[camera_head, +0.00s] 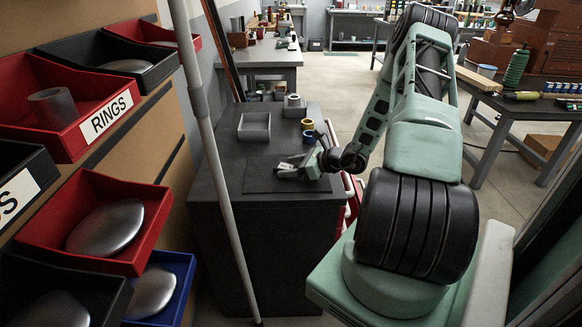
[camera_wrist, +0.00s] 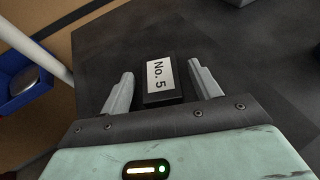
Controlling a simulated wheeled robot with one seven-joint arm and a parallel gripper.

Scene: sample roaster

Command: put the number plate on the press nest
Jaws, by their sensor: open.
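The number plate (camera_wrist: 159,80) is a small dark block with a white label reading "No. 5". In the wrist view it lies on a dark surface between the two fingers of my gripper (camera_wrist: 160,70), with a gap visible on each side. In the head view my gripper (camera_head: 288,170) is low over the dark bench top, near its front; I cannot make out the plate there. My gripper is open and holds nothing. I cannot pick out the press nest in either view.
On the bench (camera_head: 225,173) stand a grey open tray (camera_head: 254,136), a grey cylinder (camera_head: 293,101) and small yellow items (camera_head: 307,125) behind my gripper. A white pole (camera_head: 212,150) rises left of the bench, beside wall bins (camera_head: 110,265). The bench top left of my gripper is clear.

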